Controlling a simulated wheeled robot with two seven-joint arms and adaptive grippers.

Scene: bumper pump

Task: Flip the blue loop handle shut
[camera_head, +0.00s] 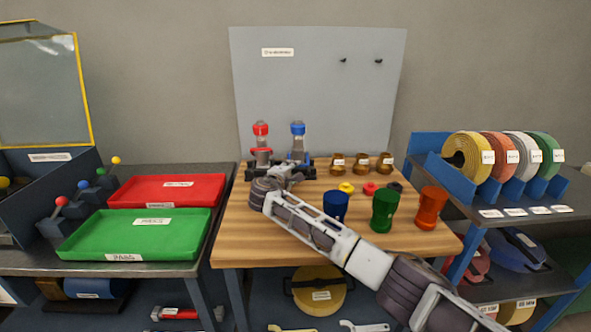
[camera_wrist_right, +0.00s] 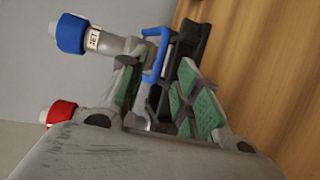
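The blue loop handle (camera_wrist_right: 158,52) shows in the right wrist view, at the foot of a grey valve body with a blue cap (camera_wrist_right: 72,34). In the head view the blue-capped unit (camera_head: 298,129) stands at the back left of the wooden table, and my gripper partly hides its lower part. My right gripper (camera_wrist_right: 160,72) is open, its green-padded fingers apart. The loop lies just beyond the gap between the fingertips; I cannot tell whether a finger touches it. The right gripper also shows in the head view (camera_head: 292,173). My left gripper is not in view.
A red-capped unit (camera_head: 261,130) stands just left of the blue one. Brown pots (camera_head: 361,163) stand to the right. Blue (camera_head: 336,204), green (camera_head: 384,210) and orange (camera_head: 431,207) cups stand near my right arm. Red and green trays lie on the left bench.

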